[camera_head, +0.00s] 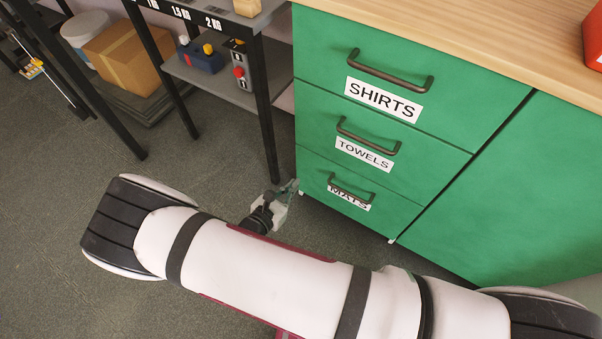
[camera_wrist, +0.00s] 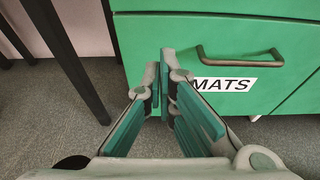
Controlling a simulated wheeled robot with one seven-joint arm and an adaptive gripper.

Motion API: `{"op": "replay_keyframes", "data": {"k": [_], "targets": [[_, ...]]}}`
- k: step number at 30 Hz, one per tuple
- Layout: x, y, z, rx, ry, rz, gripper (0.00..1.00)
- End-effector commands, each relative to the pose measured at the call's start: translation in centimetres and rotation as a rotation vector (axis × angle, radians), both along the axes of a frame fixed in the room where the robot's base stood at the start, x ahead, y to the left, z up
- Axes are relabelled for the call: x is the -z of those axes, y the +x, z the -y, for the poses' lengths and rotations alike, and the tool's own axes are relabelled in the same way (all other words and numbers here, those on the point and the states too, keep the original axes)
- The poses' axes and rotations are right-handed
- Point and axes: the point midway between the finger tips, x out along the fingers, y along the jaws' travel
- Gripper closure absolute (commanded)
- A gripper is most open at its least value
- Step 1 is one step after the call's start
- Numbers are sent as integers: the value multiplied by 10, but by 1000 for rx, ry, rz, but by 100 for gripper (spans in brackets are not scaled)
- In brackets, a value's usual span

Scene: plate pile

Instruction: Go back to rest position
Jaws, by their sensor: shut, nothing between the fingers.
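My gripper (camera_head: 291,187) is low in front of the green cabinet, near the left side of its bottom drawer. In the wrist view my gripper (camera_wrist: 163,88) has its fingers together with nothing between them. The fingertips overlap the MATS drawer (camera_wrist: 170,30) in that view, left of its handle (camera_wrist: 240,60). Whether they touch the drawer front I cannot tell. My white arm stretches across the lower part of the head view.
The green cabinet has SHIRTS (camera_head: 350,40), TOWELS (camera_head: 420,170) and MATS drawers, all looking shut. A dark-legged shelf (camera_head: 235,88) stands left of it, with a cardboard box (camera_head: 130,58) behind. A red object (camera_head: 594,40) sits on the wooden top (camera_head: 500,40). The floor (camera_head: 50,230) at left is clear.

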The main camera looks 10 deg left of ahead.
Motion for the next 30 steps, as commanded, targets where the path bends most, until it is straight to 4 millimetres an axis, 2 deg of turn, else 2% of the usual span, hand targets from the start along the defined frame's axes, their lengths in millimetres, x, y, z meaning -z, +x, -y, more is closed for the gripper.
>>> {"op": "replay_keyframes", "data": {"k": [3,7,16,19,23,26,30], "targets": [[-6,-15,-6,-1,0,0,100],[-8,-24,-9,0,1,0,100],[-9,-27,-10,2,0,0,100],[-16,-24,-9,24,14,3,100],[-48,-11,-3,130,75,18,100],[-87,4,11,265,147,35,100],[-144,20,39,472,253,59,100]]}}
